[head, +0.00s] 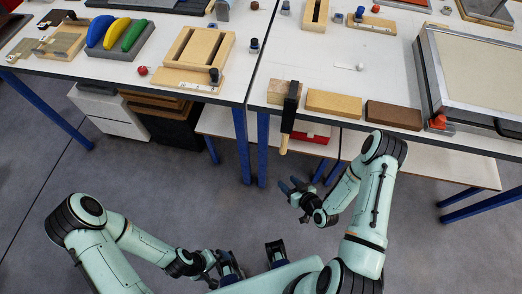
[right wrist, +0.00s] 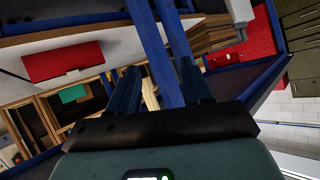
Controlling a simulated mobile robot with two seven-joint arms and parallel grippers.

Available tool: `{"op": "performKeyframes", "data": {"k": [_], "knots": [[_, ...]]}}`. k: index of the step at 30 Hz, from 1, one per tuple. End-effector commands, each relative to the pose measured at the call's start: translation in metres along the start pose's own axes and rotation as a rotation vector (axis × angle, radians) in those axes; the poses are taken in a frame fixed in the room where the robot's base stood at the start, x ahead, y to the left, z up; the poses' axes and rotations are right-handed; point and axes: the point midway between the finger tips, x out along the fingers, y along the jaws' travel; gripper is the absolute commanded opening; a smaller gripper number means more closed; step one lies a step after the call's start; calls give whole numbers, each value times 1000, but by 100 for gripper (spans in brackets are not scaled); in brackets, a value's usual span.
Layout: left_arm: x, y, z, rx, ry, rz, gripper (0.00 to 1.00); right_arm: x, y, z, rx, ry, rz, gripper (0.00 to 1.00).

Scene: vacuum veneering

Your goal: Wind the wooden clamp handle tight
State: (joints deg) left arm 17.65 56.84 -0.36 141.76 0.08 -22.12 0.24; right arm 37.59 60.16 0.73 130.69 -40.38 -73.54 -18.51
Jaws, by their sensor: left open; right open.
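The black clamp (head: 291,101) is at the front edge of the right-hand table, beside a wooden block. Its pale wooden handle (head: 284,144) hangs below the table edge. My right gripper (head: 291,185) is open below the handle and apart from it in the head view. In the right wrist view, its two dark blue fingers (right wrist: 160,85) stand apart; a pale wooden piece shows between them, but I cannot tell if it is the handle. My left gripper (head: 250,258) is open and low, near my base, far from the clamp.
Wooden blocks (head: 334,104) and a brown block (head: 393,115) lie along the table's front edge. Right of them is a framed press (head: 427,85). Blue table legs (head: 262,150) and a low shelf (head: 215,121) holding a red box (head: 312,134) stand below.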

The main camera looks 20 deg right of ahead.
Motion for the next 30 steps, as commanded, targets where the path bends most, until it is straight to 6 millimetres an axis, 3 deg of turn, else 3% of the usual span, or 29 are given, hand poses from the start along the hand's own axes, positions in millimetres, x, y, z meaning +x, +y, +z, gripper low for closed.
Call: {"op": "performKeyframes", "data": {"k": [1, 4, 9, 13, 30], "knots": [[20, -7, 2, -1, -6, -1, 100, 1, 18, 3, -48, 119, 11, 49], [34, -12, 3, -2, -10, -3, 100, -8, 35, -15, -129, 322, 19, 49], [44, -16, 2, -3, -12, -4, 100, -25, 47, -32, -193, 505, 30, 49], [42, -16, 3, -3, -12, -4, 100, -22, 47, -40, -205, 534, 29, 49], [35, -13, 3, -3, -12, -4, 100, 70, 44, -94, -202, 531, 28, 49]]}}
